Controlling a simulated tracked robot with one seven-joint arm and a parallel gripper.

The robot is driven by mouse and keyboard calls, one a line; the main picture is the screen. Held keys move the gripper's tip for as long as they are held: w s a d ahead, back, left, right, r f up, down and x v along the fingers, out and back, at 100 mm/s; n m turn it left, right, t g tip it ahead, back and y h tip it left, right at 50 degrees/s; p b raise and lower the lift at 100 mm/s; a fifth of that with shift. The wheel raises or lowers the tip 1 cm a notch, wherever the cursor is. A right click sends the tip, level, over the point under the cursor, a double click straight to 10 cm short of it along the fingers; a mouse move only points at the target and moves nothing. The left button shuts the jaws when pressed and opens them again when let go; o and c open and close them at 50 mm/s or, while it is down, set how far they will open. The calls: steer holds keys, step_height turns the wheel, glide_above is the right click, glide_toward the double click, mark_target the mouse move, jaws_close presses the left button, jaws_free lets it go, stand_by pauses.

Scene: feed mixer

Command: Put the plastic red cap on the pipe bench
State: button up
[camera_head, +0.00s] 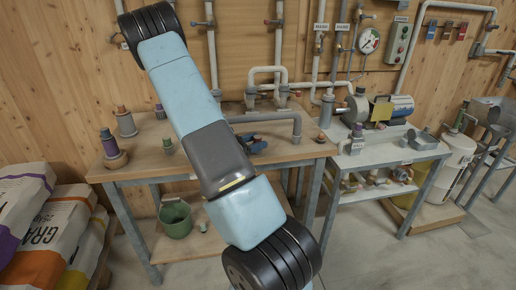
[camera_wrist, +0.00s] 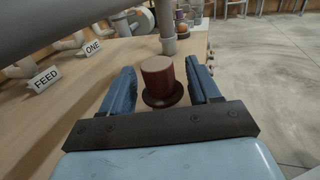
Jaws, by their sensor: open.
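The dark red cap (camera_wrist: 160,80) stands upright on the wooden bench top (camera_wrist: 112,68) in the wrist view, with its wide rim at the bottom. My gripper (camera_wrist: 163,85) is open, with one blue finger on each side of the cap. Gaps show between the cap and both fingers, so it is not clasped. In the head view my arm crosses the pipe bench (camera_head: 232,157). A small blue shape beside the arm there seems to be my gripper (camera_head: 251,143). I cannot make out the red cap in that view.
A grey pipe (camera_head: 265,119) bends down onto the bench, near my gripper. Signs reading FEED (camera_wrist: 46,78) and ONE (camera_wrist: 92,47) stand left of the cap. Several fittings (camera_head: 116,150) are at the bench's left end. A second bench (camera_head: 385,153) with a pump is at right.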

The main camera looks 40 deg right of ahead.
steer(key=shift+d, duration=0.35)
jaws_close()
stand_by(0.4)
steer(key=shift+r, duration=0.15)
